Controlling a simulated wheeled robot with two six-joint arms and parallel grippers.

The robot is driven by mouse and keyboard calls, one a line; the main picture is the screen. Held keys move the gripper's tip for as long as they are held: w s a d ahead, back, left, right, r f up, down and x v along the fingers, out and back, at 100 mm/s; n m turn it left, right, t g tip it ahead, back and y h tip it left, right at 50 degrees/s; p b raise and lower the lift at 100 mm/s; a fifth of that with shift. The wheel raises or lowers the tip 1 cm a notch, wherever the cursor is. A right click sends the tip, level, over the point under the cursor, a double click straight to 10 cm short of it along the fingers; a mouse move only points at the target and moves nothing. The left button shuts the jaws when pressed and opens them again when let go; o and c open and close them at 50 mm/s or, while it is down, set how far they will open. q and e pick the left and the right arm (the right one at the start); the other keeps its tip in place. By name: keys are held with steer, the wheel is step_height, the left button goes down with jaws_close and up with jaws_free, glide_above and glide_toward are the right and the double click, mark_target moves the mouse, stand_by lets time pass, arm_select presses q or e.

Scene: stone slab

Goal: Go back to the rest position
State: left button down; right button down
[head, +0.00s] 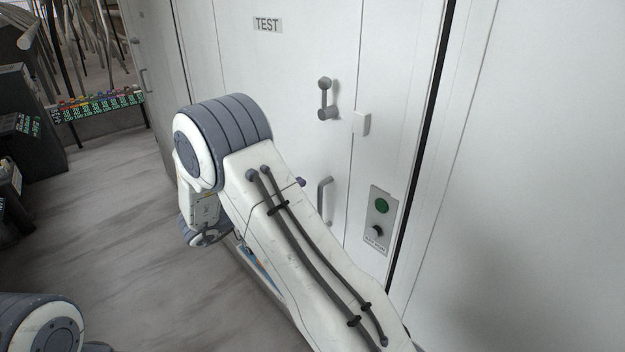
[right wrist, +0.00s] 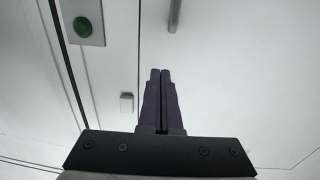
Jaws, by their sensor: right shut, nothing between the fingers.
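My right arm reaches up across the middle of the head view, in front of a white cabinet (head: 300,60). My right gripper (right wrist: 160,75) shows in the right wrist view with its two dark purple fingers together and nothing between them. In the head view only a small purple tip of the right gripper (head: 300,182) shows past the arm, and the rest is hidden behind it. My left arm shows only as a rounded joint at the bottom left of the head view. The left gripper is out of view.
The cabinet carries a TEST label (head: 267,25), a lever (head: 325,99), a white latch block (head: 361,123), a bar handle (head: 324,200) and a panel with a green button (head: 382,206). A shelf of small coloured items (head: 97,104) stands back left. Grey floor (head: 110,210) is open at left.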

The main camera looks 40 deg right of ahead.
steer(key=w+a+n+t+y, duration=0.5)
steer(key=w+t+y, duration=0.1)
steer(key=w+t, duration=0.3)
steer(key=s+a+f+n+t+y, duration=0.15)
steer(key=a+f+n+y, duration=0.25)
steer(key=a+n+y, duration=0.4)
steer(key=s+a+f+n+g+y, duration=0.1)
steer(key=s+f+n+g+y, duration=0.2)
steer(key=s, duration=0.7)
steer(key=s+a+f+n+g+y, duration=0.1)
steer(key=s+f+n+g, duration=0.3)
steer(key=s, duration=0.7)
steer(key=s+a+r+n+g, duration=0.2)
steer(key=s+a+r, duration=0.1)
steer(key=s+a, duration=0.4)
steer(key=s+a+r+n+g+y, duration=0.1)
steer(key=s+a+r+n+g, duration=0.1)
steer(key=s+a, duration=0.5)
steer(key=shift+r+n, duration=0.5)
steer(key=shift+r, duration=0.25)
